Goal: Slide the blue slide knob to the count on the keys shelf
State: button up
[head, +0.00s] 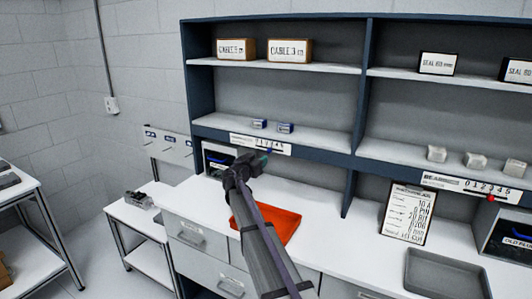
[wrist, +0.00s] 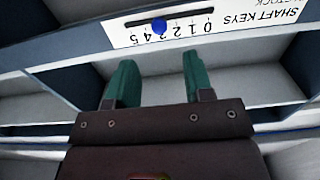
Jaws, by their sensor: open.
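The blue slide knob (wrist: 159,27) sits in the slot of the white shaft keys scale strip (wrist: 235,25), around the middle of its numbers; I cannot read its exact number. In the head view the knob (head: 269,150) is small on the strip (head: 240,140), which is on the front edge of the keys shelf (head: 325,139). Two small blue-and-white boxes (head: 259,124) (head: 285,128) stand on that shelf. My gripper (wrist: 155,72) is open and empty, its green fingers apart from the knob and pointing toward the strip. In the head view my gripper (head: 262,160) is just below the strip.
A second scale strip (head: 450,183) with a red knob (head: 491,198) is at the right, under several grey blocks (head: 476,160).

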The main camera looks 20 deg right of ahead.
aim_at(268, 152)
jog(key=x, duration=0.9)
jog(key=shift+w+d, duration=0.1)
jog(key=shift+d, duration=0.05)
grip_shut()
